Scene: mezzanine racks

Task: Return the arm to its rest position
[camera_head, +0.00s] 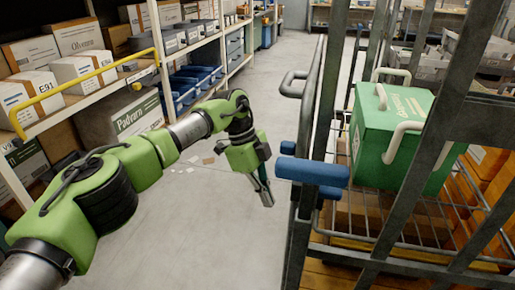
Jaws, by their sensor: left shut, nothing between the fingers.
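My left arm, green with dark joints, reaches in from the lower left. Its gripper (266,198) points down over the aisle floor, with its fingers together and nothing held. It hangs to the left of a grey metal cage trolley (309,140), close to the blue handle (313,170) in the picture. How far apart they are in depth I cannot tell. My right gripper is not in view.
A green case (389,140) with pale handles sits on the trolley's wire shelf (370,212). Racks with white boxes (86,72), a yellow rail (85,77) and blue bins (190,82) line the left. The concrete floor (200,235) between is mostly clear, with a few paper scraps.

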